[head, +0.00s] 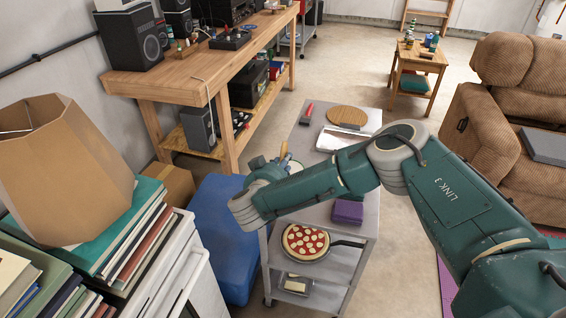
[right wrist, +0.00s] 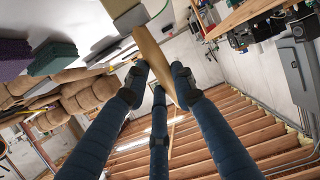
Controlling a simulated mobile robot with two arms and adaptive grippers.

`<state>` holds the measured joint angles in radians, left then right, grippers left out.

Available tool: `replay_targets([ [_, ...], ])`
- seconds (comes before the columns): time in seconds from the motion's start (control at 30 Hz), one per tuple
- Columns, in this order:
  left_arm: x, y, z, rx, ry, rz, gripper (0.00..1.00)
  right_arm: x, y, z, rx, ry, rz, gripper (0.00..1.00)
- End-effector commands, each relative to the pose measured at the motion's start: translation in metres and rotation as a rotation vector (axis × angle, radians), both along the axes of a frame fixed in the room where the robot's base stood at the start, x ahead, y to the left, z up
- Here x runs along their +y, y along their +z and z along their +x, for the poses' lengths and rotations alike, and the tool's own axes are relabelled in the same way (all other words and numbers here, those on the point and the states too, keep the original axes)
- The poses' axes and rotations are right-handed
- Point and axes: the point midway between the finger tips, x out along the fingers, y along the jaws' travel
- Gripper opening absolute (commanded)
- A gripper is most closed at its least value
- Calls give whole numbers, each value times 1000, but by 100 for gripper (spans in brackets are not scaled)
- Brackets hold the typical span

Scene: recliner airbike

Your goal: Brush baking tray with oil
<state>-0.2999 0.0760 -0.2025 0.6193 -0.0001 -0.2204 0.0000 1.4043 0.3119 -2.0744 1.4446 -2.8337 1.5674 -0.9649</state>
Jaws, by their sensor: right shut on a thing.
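A pale, flat rectangular tray (head: 330,138) lies on the grey cart's top; my right arm hides part of it. My right gripper (head: 280,162) is over the left side of the cart, left of the tray. In the right wrist view its dark fingers (right wrist: 158,76) are shut on a flat wooden brush (right wrist: 150,52). In the head view only a small tan piece shows by the gripper. I cannot tell whether the brush touches anything. No oil container can be made out. My left gripper is not in view.
The grey cart (head: 304,131) also carries a round wooden board (head: 347,117), a red-handled item (head: 308,110) and purple blocks (head: 348,211). A blue bin (head: 216,225) stands left of the cart, a recliner (head: 510,120) right.

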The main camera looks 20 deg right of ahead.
Motion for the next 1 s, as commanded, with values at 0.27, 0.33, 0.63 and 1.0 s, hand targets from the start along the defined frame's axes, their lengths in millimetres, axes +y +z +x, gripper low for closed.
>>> replay_targets([
  [0.27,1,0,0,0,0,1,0,0,1,0,0,0,0,0],
  [0.33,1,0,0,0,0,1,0,0,1,0,-1,0,-1,0],
  [0.63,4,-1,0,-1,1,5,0,0,0,0,-1,0,-1,0],
  [1.0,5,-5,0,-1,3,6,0,0,-5,0,-1,0,-1,0],
])
